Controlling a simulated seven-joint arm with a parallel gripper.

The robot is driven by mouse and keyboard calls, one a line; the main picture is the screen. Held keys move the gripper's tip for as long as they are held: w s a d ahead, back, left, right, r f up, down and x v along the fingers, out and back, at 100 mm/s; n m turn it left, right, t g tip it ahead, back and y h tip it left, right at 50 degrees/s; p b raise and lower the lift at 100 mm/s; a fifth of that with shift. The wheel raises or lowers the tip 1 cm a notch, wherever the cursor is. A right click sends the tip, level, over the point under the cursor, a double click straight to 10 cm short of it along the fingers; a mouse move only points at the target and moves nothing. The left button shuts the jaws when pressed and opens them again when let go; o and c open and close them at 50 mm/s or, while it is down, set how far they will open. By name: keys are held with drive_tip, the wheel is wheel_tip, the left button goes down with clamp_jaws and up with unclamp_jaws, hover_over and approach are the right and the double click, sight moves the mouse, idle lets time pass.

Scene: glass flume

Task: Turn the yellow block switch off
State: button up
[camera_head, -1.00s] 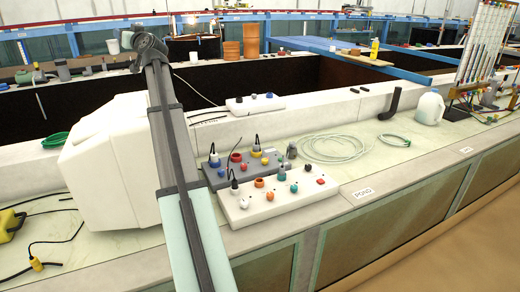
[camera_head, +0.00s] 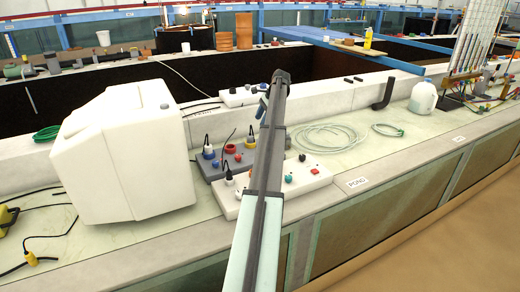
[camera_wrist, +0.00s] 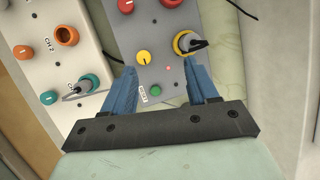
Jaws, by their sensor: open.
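In the wrist view, a yellow round knob (camera_wrist: 143,57) with a dark pointer mark sits on a grey control block (camera_wrist: 160,28). A plug sits in a yellow-ringed socket (camera_wrist: 184,43) at the right. My gripper (camera_wrist: 161,68) is open and empty, its blue fingers apart over the block's lower end, the knob showing between and beyond the tips.
A white control block (camera_wrist: 62,72) with orange and teal knobs lies beside the grey one. A big white container (camera_head: 125,155) stands left of the blocks.

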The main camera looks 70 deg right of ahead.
drive_tip(key=s+f+m+y, duration=0.1)
drive_tip(key=s+f+m, duration=0.1)
drive_tip(key=s+f, duration=0.15)
drive_tip(key=shift+g, duration=0.3)
drive_tip(key=x, duration=1.2)
drive_tip(key=shift+s+f, duration=0.1)
drive_tip(key=shift+f, duration=0.05)
drive_tip(key=shift+c, duration=0.4)
drive_tip(key=c, duration=1)
